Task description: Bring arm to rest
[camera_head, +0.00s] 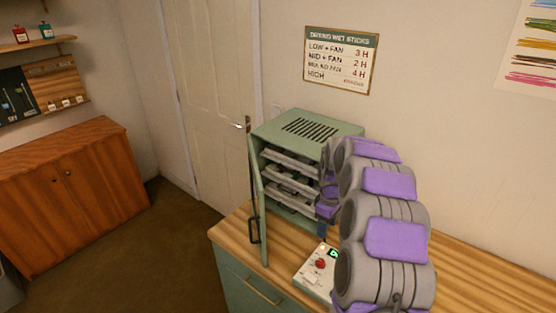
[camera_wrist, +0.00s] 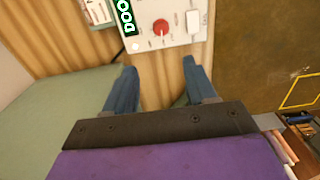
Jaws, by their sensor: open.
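My gripper (camera_wrist: 158,82) shows in the wrist view with its two blue fingers spread apart and nothing between them. Its fingertips point toward a white control box (camera_wrist: 180,40) with a red knob (camera_wrist: 161,27), a white switch (camera_wrist: 193,21) and a lit green display (camera_wrist: 126,17). I cannot tell the exact gap between fingertips and box. In the head view, my grey and purple arm (camera_head: 385,215) bends over the table in front of the cabinet's right side. A bit of blue finger (camera_head: 322,228) shows there; the rest of the gripper is hidden behind the arm.
A green cabinet (camera_head: 290,130) stands on the wooden table (camera_head: 480,260), its door (camera_head: 258,205) swung open, with several trays inside. The control box (camera_head: 312,275) sits in front of it. A wall sign (camera_head: 340,60) hangs above. The table's right part looks clear.

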